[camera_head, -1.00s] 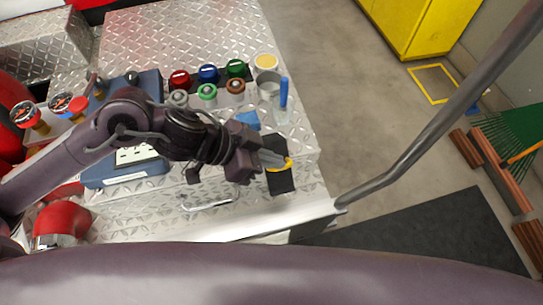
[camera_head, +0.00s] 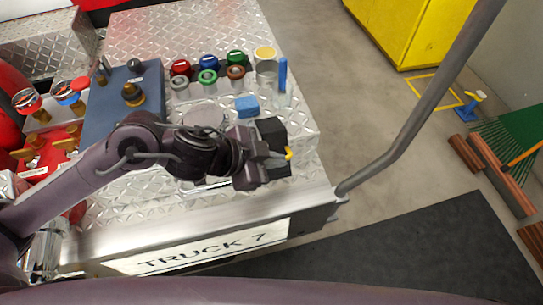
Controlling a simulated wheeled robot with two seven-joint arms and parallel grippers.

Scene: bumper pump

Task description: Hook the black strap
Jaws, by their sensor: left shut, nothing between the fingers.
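The black strap (camera_head: 271,128) lies near the right end of the diamond-plate bumper top, dark and partly hidden behind my left gripper. A small yellow piece (camera_head: 289,153) shows at its right side, just beyond my fingertips. My left gripper (camera_head: 275,157) is shut and empty, over or against the strap; I cannot tell whether it touches. My gripper covers much of the strap and yellow piece, so whether the strap is hooked cannot be seen. My right gripper is not in view.
A blue block (camera_head: 246,106) lies just behind the strap. Coloured caps, a clear cup with a blue stick (camera_head: 283,75) and a blue panel (camera_head: 120,95) stand farther back. A grey rail (camera_head: 420,110) rises at the right. Bare floor lies beyond the bumper's right edge.

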